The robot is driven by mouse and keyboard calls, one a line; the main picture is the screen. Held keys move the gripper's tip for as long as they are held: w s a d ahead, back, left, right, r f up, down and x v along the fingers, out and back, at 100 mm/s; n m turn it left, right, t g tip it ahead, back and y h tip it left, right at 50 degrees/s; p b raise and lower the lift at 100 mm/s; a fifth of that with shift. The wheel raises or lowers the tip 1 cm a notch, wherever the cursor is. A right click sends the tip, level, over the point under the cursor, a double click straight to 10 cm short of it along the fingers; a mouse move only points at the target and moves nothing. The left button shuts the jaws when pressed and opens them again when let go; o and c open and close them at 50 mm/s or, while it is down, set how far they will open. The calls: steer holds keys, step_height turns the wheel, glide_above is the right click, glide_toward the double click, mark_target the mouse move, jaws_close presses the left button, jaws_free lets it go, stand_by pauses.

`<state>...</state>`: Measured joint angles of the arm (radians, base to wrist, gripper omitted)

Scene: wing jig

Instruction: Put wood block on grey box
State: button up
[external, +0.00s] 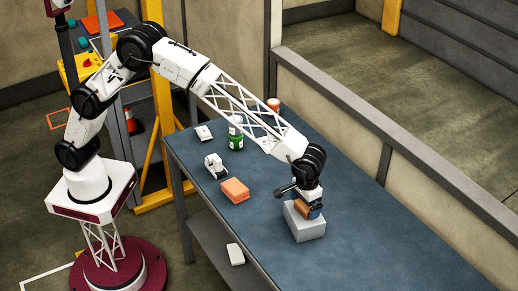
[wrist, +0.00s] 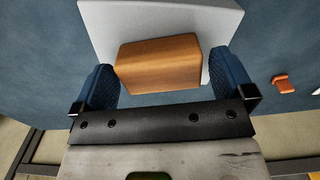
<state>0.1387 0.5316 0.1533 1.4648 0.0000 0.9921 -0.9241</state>
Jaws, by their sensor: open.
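The wood block (external: 302,207) is a small brown-orange block on top of the grey box (external: 306,227), near the middle of the blue table. In the wrist view the block (wrist: 160,64) lies over the pale face of the grey box (wrist: 100,18). My gripper (external: 309,206) is right above the box, pointing down. Its blue fingers stand on either side of the block, open, with a visible gap on the right side; the left finger is very close to the block. The underside of the block is hidden.
An orange brick (external: 235,189), a small white device (external: 215,166), a green bottle (external: 236,136) and a white flat piece (external: 204,132) are farther left on the table. The table (external: 400,245) is clear to the right. A low wall (external: 400,150) runs behind it.

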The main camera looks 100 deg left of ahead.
step_height(320, 180, up, 12)
stand_by(0.6)
stand_by(0.7)
steer(key=s+a+r+m, duration=0.1)
steer(key=s+a+r, duration=0.25)
steer(key=s, duration=0.65)
steer(key=s+a+r+m+t, duration=0.15)
steer(key=s+r, duration=0.35)
steer(key=s, duration=0.6)
steer(key=s+a+r+m, duration=0.2)
steer(key=s+a+r, duration=0.15)
steer(key=s, duration=0.65)
steer(key=s+a+f+m, duration=0.1)
steer(key=s+f, duration=0.1)
steer(key=s, duration=1)
steer(key=s+a+f+m, duration=0.2)
steer(key=s, duration=1)
steer(key=s+a+f+m+t, duration=0.1)
steer(key=s+f, duration=0.2)
steer(key=s, duration=0.8)
steer(key=shift+s+a+m, duration=0.25)
steer(key=shift+s+m, duration=0.1)
steer(key=shift+s, duration=0.05)
